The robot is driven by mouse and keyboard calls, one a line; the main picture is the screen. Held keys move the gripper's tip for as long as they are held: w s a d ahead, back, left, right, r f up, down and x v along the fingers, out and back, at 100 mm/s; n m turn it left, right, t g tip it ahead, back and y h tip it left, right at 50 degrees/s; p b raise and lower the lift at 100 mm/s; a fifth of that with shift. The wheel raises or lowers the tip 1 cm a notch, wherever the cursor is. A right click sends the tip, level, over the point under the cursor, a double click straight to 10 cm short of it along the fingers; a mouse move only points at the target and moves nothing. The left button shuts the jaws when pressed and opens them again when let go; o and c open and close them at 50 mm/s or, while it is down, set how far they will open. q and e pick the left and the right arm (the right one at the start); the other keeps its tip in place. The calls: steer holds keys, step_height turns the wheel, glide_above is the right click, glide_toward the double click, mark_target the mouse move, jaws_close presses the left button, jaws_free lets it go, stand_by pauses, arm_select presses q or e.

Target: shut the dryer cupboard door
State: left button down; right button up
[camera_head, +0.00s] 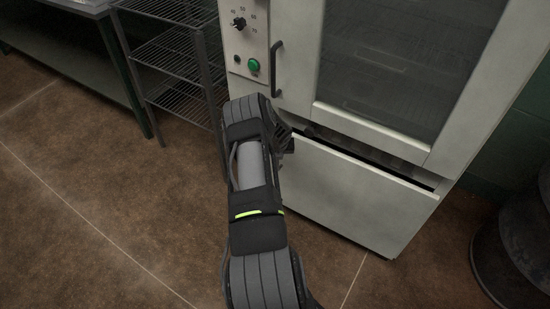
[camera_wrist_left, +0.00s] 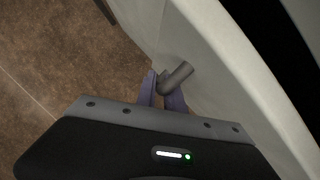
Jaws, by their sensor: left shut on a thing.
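The dryer cupboard is a pale cabinet with a glazed upper door (camera_head: 400,60) and a plain lower door (camera_head: 350,195). The lower door stands slightly ajar, with a dark gap along its top edge. My left gripper (camera_head: 288,143) is at the upper left of this lower door, mostly hidden behind my arm in the head view. In the left wrist view my left gripper (camera_wrist_left: 162,90) has its fingers closed on a short grey handle (camera_wrist_left: 180,74) on the pale door face. My right gripper is in neither view.
A control panel with a black knob (camera_head: 239,23) and green button (camera_head: 254,65) is left of the upper door's dark handle (camera_head: 276,68). A wire rack (camera_head: 175,60) stands to the left. A dark drum (camera_head: 515,250) stands at the right. The brown floor in front is clear.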

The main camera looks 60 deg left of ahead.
arm_select(q)
steer(key=shift+w+a, duration=0.35)
steer(key=shift+r, duration=0.1)
steer(key=c, duration=1.8)
jaws_free()
steer(key=shift+w, duration=0.15)
steer(key=shift+o, duration=0.4)
steer(key=shift+r, duration=0.15)
steer(key=v, duration=0.7)
steer(key=shift+s+r+p, duration=0.2)
steer(key=shift+p, duration=0.1)
steer(key=shift+d, duration=0.1)
